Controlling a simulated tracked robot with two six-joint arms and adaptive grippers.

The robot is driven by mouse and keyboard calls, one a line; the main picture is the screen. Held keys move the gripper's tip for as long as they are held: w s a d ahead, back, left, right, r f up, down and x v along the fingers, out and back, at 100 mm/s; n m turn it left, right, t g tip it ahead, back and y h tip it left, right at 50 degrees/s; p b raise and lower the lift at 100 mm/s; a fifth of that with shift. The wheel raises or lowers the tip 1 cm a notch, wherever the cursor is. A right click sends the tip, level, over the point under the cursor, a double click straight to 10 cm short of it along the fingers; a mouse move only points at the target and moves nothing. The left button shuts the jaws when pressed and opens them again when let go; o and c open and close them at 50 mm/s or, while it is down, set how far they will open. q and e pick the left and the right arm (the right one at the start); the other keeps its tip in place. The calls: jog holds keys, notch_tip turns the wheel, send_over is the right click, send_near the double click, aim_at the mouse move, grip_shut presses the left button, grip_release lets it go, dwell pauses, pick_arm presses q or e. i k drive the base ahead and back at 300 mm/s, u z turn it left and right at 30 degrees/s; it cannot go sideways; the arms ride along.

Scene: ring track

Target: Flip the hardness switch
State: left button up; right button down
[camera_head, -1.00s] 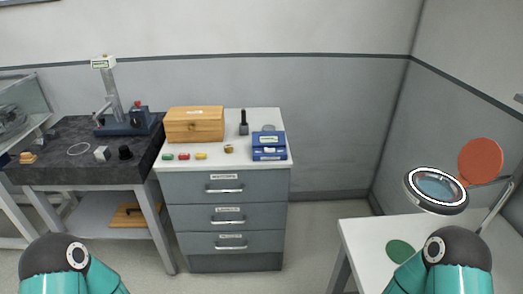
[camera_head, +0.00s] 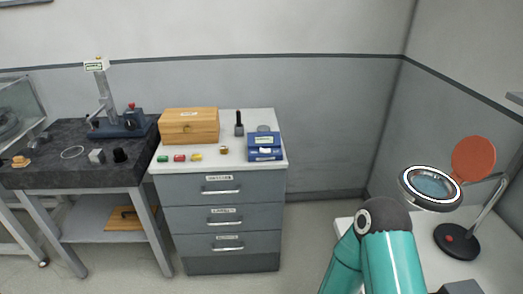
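A bench tester (camera_head: 122,118) with a dark blue base, an upright grey column and a small labelled white head (camera_head: 97,66) stands on the black-topped bench at left. Its label is too small to read. I cannot make out which part is a hardness switch. My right arm shows at lower right, far from the tester, with no gripper that I can make out. My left arm and its gripper are out of view.
The drawer cabinet (camera_head: 225,224) carries a wooden box (camera_head: 189,126), coloured pieces and blue boxes (camera_head: 265,148). The black bench (camera_head: 60,178) holds small blocks and a ring. A magnifier lamp (camera_head: 431,188) stands on the right table. Floor between cabinet and right table is clear.

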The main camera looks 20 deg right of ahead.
aim_at(262, 150)
jog(key=u, duration=0.1)
jog(key=i, duration=1)
jog(key=z, duration=0.1)
